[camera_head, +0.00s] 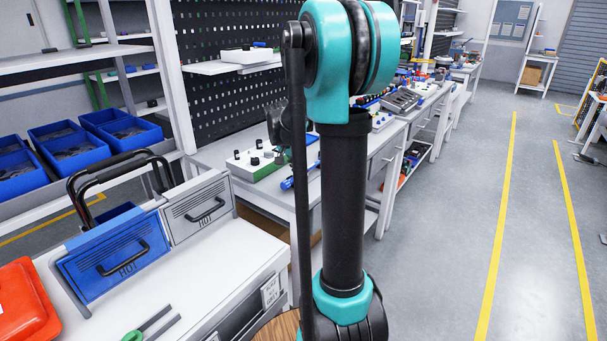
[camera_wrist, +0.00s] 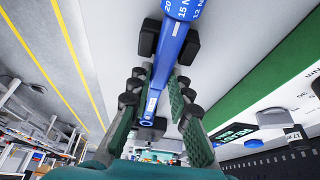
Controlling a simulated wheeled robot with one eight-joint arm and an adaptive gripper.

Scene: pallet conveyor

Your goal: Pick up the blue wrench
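The blue wrench (camera_wrist: 172,50) runs lengthwise through the wrist view, with white size markings on its broad upper part and a narrow shaft below. My gripper (camera_wrist: 161,76) has its two green-padded fingers on either side of the shaft. The fingers look open, with gaps showing between the pads and the shaft. Black blocks lie beside and beneath the wrench on the pale surface.
On the workbench (camera_head: 218,152) a green and white control box (camera_head: 253,163) stands left of my arm. Open floor (camera_head: 450,220) lies to the right.

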